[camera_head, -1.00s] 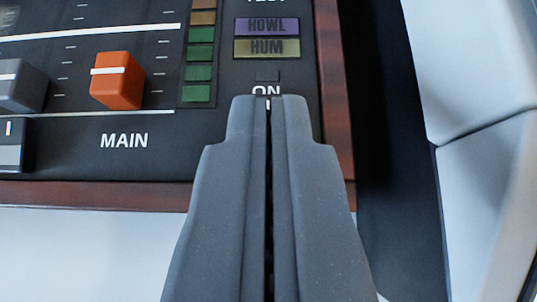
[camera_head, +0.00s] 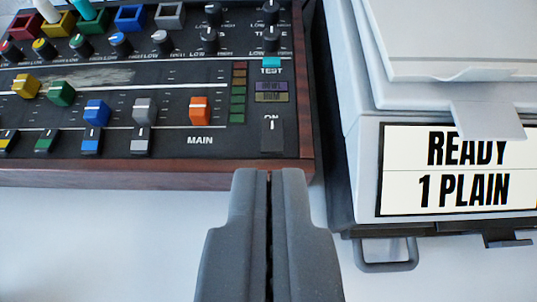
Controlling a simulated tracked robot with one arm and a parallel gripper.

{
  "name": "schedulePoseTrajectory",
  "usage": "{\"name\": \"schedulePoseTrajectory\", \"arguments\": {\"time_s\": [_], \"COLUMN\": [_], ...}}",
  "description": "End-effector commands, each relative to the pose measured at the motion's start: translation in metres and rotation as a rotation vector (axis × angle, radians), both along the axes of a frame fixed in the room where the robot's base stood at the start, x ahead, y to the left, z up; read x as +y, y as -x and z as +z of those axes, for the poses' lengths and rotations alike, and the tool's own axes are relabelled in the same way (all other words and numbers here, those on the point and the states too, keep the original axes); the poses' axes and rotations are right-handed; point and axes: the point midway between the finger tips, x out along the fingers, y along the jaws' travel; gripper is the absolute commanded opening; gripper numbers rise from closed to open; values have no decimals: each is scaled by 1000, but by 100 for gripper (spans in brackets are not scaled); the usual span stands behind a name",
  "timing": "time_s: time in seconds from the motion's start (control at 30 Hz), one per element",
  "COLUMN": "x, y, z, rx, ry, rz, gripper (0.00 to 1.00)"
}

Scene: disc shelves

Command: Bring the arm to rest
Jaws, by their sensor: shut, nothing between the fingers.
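My gripper (camera_head: 270,175) is shut with its two grey fingers together and nothing between them. Near the tips on the panel is a black switch (camera_head: 272,136) labelled ON. The rest of my arm is out of view.
The console carries an orange MAIN slider (camera_head: 200,110), several other coloured sliders, and knobs. A pale machine (camera_head: 420,55) with a "READY 1 PLAIN" sign (camera_head: 455,190) stands close on the right. The white surface (camera_head: 100,245) in front is clear.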

Motion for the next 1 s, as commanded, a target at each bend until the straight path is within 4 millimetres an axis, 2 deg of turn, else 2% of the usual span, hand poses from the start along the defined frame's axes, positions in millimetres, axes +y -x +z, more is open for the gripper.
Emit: {"name": "schedulePoseTrajectory", "arguments": {"time_s": [0.13,0.2,0.27,0.3,0.37,0.5,0.6,0.63,0.7,0.8,0.9,1.0], "x": [-8,-12,-16,-19,-23,-33,-39,-40,-57,-60,-61,-62], "y": [0,4,11,17,27,60,88,96,114,135,146,150], "z": [78,126,164,191,228,314,367,382,407,435,448,452], "rx": [-67,-105,-134,-157,-187,-258,-301,-316,-335,-361,-372,-375], "ry": [-7,-10,-11,-12,-13,-13,-13,-13,-14,-13,-13,-13], "rz": [-12,-19,-24,-28,-34,-48,-59,-62,-67,-74,-77,-78], "gripper": [0,0,0,0,0,0,0,0,0,0,0,0]}}
